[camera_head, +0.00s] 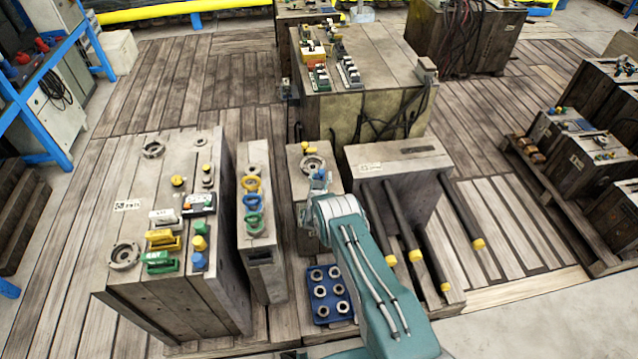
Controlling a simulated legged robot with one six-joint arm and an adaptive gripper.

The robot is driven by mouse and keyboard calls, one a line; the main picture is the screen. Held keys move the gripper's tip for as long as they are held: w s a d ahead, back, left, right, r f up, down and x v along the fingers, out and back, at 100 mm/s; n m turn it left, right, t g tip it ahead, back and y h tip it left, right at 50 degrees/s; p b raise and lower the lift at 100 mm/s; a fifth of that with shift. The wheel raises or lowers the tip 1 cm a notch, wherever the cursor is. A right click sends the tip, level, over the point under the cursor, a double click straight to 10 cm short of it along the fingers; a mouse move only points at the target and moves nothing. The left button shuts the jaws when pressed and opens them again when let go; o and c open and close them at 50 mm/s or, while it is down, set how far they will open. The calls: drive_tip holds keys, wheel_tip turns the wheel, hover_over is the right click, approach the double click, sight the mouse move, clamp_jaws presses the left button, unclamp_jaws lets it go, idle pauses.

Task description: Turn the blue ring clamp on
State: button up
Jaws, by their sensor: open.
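The blue ring clamp (252,201) sits on the top of a narrow upright mould block (262,245), left of the middle. A yellow ring clamp (249,184) is just behind it and a teal ring clamp (254,222) just in front of it. The clamp's exact setting is too small to tell. My gripper (318,182) is at the end of my teal arm, to the right of the blue ring clamp and apart from it. It is over the neighbouring mould block (300,155). It is open, with its fingers partly hidden and no held object visible.
A wide mould block (135,180) with coloured clamps and handles stands at the left. A mould block with dark rods (400,165) stands at the right. A blue tray (320,311) of metal rings lies near the front. Plank floor is free at the far left.

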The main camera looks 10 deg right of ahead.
drive_tip(key=v, duration=1.1)
drive_tip(key=shift+s+a, duration=0.2)
drive_tip(key=shift+s, duration=0.1)
